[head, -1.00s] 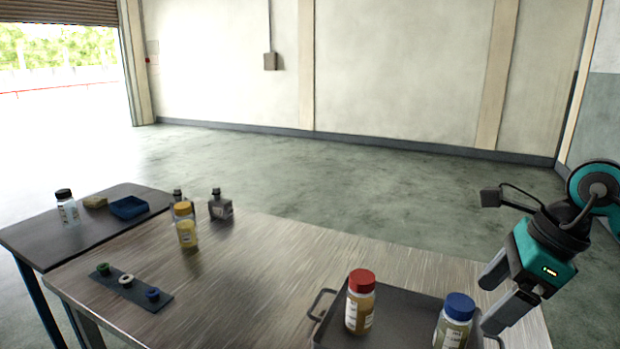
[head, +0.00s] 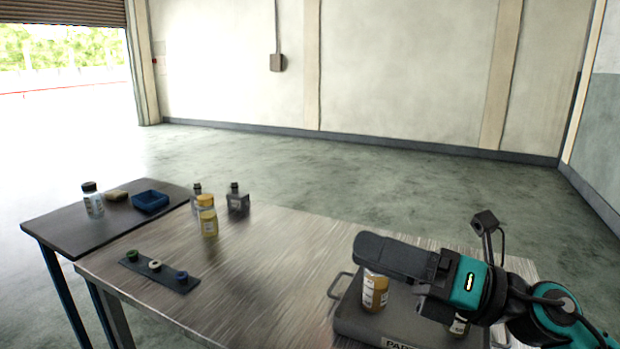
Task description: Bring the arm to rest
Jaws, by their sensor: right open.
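My right gripper (head: 372,252) reaches in from the right and lies almost level over the tray, fingers pointing left. It is open; one finger largely covers the other. A bottle with amber contents and a white label (head: 375,292) stands in the grey tray (head: 352,324), its cap hidden behind the fingers. A second bottle (head: 459,327) in the tray is mostly hidden behind the gripper body, its cap out of sight. I cannot tell from this view whether the fingers touch the first bottle. My left gripper is not in view.
A yellow-capped bottle (head: 208,222) and a small dark bottle (head: 237,202) stand on the metal table (head: 270,270). A dark strip (head: 135,264) holds green, white and blue caps. The side table (head: 62,228) bears a blue bin (head: 151,202), sponge (head: 117,195) and black-capped bottle (head: 92,203).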

